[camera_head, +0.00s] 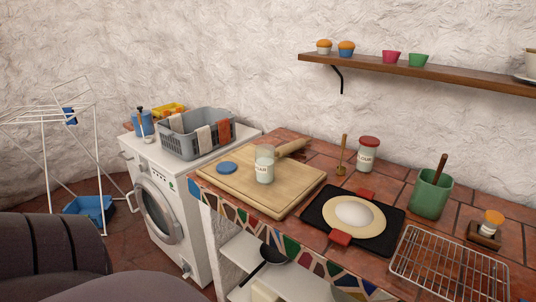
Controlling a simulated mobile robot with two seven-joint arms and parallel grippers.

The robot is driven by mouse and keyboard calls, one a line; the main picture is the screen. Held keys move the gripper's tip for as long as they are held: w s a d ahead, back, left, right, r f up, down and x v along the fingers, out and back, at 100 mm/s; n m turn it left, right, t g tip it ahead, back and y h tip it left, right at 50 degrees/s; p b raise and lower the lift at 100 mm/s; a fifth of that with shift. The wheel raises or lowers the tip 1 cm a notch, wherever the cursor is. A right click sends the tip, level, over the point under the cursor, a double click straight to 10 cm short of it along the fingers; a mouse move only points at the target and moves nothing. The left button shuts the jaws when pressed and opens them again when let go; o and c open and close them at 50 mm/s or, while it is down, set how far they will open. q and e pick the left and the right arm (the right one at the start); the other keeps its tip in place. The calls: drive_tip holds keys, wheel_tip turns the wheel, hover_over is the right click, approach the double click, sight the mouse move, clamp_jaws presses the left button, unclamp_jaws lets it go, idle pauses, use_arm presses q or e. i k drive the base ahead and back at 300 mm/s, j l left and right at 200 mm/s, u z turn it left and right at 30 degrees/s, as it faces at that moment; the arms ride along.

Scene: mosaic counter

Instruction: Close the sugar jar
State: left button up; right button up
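The sugar jar (264,166) is a glass jar with white contents and a partly readable label. It stands upright and open on the wooden board (228,184), on the tiled counter. A flat round blue lid (227,168) lies on the same board, to the left of the jar and apart from it. Neither of my grippers shows in the head view.
A rolling pin (291,147) lies behind the jar. A red-lidded flour jar (367,156), black tray with dough (325,217), green utensil pot (430,196) and wire rack (452,266) stand to the right. A laundry basket (183,143) sits on the washing machine at left.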

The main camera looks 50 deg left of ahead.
sight(265, 164)
drive_tip(key=u, duration=1.6)
